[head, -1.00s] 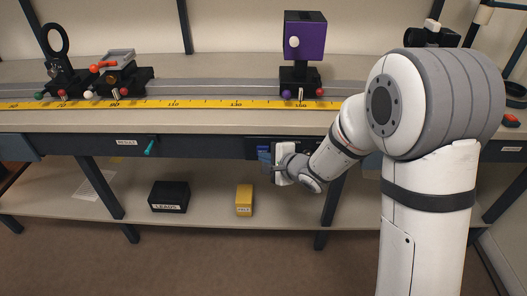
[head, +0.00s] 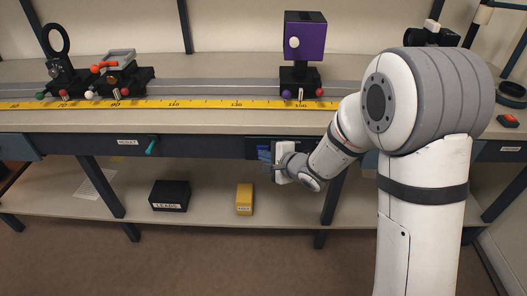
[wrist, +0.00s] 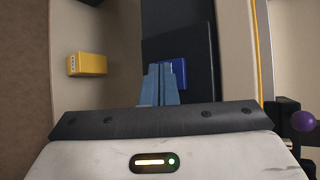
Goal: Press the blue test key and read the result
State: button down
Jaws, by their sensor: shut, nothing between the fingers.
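The blue test key (wrist: 179,70) is a dark blue block on a black panel (wrist: 205,45), partly hidden behind my fingers in the wrist view. My gripper (wrist: 161,70) has light blue fingers, shut together and empty, with their tips over the left part of the key. I cannot tell whether they touch it. In the head view my gripper (head: 264,157) is at the dark front edge of the bench, by the black panel (head: 253,144); the key is not distinct there. No result reading is legible.
A yellow box (head: 244,199) and a black box labelled LEADS (head: 169,196) stand on the lower shelf. A teal handle (head: 152,147) juts from the bench front beside a small label. Optical mounts and a purple block (head: 305,38) stand above the yellow scale (head: 200,103).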

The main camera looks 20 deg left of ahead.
jog(key=shift+s+d, duration=0.15)
jog(key=shift+s, duration=0.5)
jog(key=s, duration=0.2)
jog(key=s+d, duration=0.1)
jog(key=s, duration=0.1)
jog(key=shift+s+d, duration=0.1)
jog(key=shift+s, duration=0.3)
dwell(0.5)
